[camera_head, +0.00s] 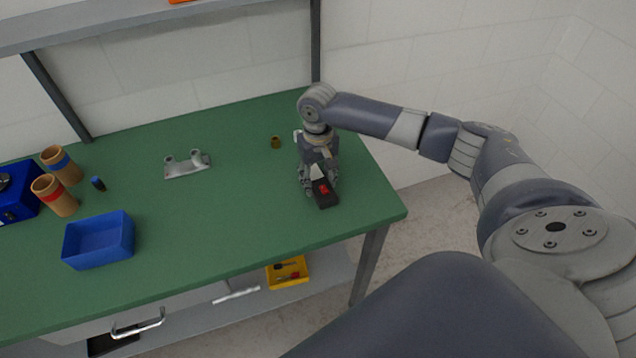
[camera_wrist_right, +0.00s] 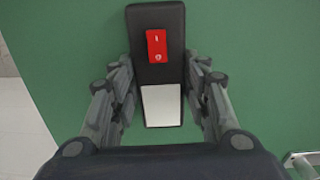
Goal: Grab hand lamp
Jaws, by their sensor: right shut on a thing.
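The hand lamp (camera_head: 325,193) is a small black block with a red switch and a pale panel, at the right end of the green table. In the right wrist view the lamp (camera_wrist_right: 157,75) lies lengthwise between the fingers, its white panel nearest the palm. My right gripper (camera_head: 319,186) points down over the lamp, and in the wrist view its fingers (camera_wrist_right: 158,90) are shut on the lamp's two sides. Whether the lamp touches the table is hard to tell. My left gripper is not in view.
The green table (camera_head: 230,220) is clear around the lamp. A grey bracket (camera_head: 187,165) and a small brass piece (camera_head: 275,142) lie to the left. A blue bin (camera_head: 98,241) and two brown cups (camera_head: 54,195) stand far left. A yellow tray (camera_head: 287,272) sits on the lower shelf.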

